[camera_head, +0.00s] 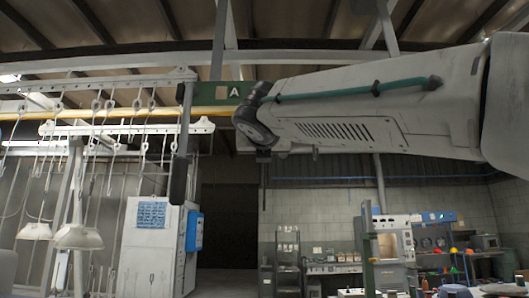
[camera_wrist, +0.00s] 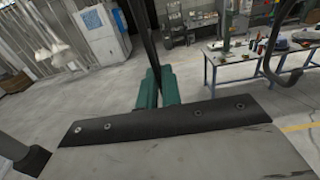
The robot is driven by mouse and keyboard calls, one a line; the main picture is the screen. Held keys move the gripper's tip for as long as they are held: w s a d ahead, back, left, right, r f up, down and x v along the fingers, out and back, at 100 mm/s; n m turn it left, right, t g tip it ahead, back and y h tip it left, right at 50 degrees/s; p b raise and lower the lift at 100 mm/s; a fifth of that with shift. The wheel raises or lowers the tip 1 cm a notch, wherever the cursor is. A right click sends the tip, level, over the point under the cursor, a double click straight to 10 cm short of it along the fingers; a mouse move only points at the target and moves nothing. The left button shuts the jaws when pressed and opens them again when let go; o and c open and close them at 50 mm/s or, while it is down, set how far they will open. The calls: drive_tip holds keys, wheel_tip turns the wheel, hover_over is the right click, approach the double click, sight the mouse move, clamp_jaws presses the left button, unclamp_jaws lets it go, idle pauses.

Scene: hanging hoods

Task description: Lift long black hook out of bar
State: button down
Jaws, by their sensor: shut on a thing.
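In the wrist view the green fingers of my gripper (camera_wrist: 158,84) are shut on a slim black rod. This is the long black hook (camera_wrist: 146,40), which rises from between the fingers to the top of the picture. Its upper end is out of that view, so I cannot tell there whether it touches the bar. In the head view my arm crosses from the right, and its wrist end lies beside a dark green plate marked A (camera_head: 228,94). A yellow bar (camera_head: 208,112) runs behind the wrist.
A dark upright piece (camera_head: 185,125) hangs left of my wrist in the head view. White rails with several hooks (camera_head: 97,104) and pale hoods (camera_head: 77,236) are at left. A curved black piece (camera_wrist: 272,72) hangs at right in the wrist view; open floor (camera_wrist: 60,103) lies below.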

drive_tip(key=shift+r, duration=0.1)
idle(0.5)
drive_tip(key=shift+r, duration=1.25)
drive_tip(key=shift+s, duration=0.1)
drive_tip(key=shift+s, duration=1.7)
